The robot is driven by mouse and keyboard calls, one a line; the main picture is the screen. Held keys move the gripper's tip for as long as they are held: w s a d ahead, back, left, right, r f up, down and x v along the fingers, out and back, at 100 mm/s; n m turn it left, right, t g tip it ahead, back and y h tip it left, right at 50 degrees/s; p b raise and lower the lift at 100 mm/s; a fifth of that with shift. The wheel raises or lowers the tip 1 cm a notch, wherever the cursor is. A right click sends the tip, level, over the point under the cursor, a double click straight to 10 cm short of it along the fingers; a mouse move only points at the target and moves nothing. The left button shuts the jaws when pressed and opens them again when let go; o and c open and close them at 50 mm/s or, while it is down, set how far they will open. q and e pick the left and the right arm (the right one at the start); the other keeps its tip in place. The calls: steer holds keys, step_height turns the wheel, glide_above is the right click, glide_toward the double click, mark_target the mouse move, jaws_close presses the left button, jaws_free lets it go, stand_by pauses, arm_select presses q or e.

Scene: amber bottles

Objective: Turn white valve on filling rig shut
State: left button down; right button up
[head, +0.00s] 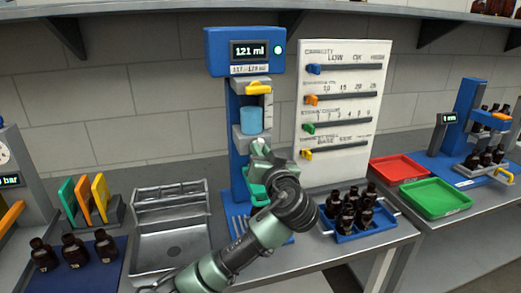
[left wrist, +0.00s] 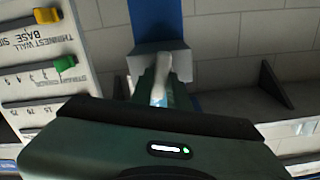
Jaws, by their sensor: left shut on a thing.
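The blue filling rig (head: 228,52) stands at the back of the bench, with a display reading 121 ml. A yellow lever (head: 258,88) sits under its head, above a container of blue liquid (head: 252,121). The white valve (head: 259,147) is below the container, partly hidden by my gripper. My left gripper (head: 258,165) is at the rig's lower front, shut on the white valve. In the left wrist view the white valve (left wrist: 161,80) stands between the fingers under a grey block. My right gripper is not in view.
A slider board (head: 345,110) stands right of the rig. A blue crate of amber bottles (head: 355,232) sits close to my arm. Red (head: 398,169) and green (head: 436,198) trays are further right.

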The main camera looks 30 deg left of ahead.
arm_select(q)
steer(key=shift+w+d+f+m+p, duration=0.1)
steer(key=shift+f+m+p, duration=0.05)
steer(key=shift+m+p, duration=3)
steer(key=shift+w+d+f+m+p, duration=0.15)
steer(key=shift+m+p, duration=1.9)
steer(key=shift+m, duration=2.2)
steer(key=shift+s+a, duration=0.1)
steer(key=c, duration=1.4)
jaws_free()
steer(key=shift+o, duration=0.2)
